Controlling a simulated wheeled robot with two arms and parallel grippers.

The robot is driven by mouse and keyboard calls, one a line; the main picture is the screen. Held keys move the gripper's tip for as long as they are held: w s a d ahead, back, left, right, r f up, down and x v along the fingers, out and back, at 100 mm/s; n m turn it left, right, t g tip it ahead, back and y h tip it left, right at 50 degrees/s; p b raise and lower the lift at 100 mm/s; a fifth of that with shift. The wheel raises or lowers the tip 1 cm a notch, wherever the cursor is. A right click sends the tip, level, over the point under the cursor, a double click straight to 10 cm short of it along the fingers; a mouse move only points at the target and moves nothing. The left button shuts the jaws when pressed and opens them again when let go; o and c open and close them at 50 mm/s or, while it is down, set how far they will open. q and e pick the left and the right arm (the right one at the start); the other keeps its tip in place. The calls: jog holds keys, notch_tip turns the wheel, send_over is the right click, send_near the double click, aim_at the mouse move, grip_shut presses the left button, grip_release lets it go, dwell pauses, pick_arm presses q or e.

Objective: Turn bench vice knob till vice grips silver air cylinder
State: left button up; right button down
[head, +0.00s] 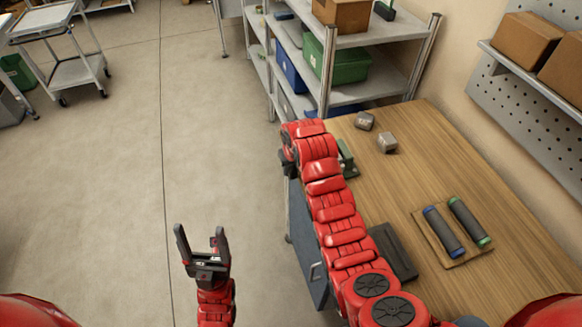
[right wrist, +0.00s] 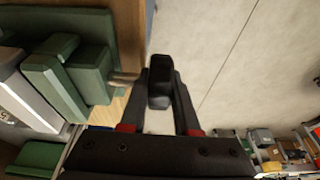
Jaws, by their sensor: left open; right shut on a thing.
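The green bench vice (head: 347,160) stands at the table's left edge in the head view, partly behind my right arm. In the right wrist view its green body (right wrist: 88,68) fills the left side. My right gripper (right wrist: 161,95) is shut on the black vice knob (right wrist: 160,84), out past the table edge. A pale grey piece (right wrist: 20,88) lies beside the vice's green parts; I cannot tell whether it is the silver air cylinder or whether the jaws touch it. My left gripper (head: 203,248) is open and empty above the floor.
Two small grey blocks (head: 364,120) (head: 387,142) sit on the wooden table (head: 440,150) beyond the vice. Two dark rollers (head: 443,232) (head: 469,222) lie on a board at the right. A shelf rack (head: 405,75) with bins stands behind.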

jog(key=t+b, duration=0.2)
jog(key=shift+s+f+y+b, duration=0.1)
jog(key=shift+f+y+b, duration=0.15)
jog(key=shift+y+b, duration=0.15)
jog(key=shift+r+t+b, duration=0.15)
jog(key=shift+t+b, duration=0.65)
jog(key=shift+b, duration=0.05)
jog(key=c, duration=0.6)
grip_release()
jog(key=shift+c, duration=0.2)
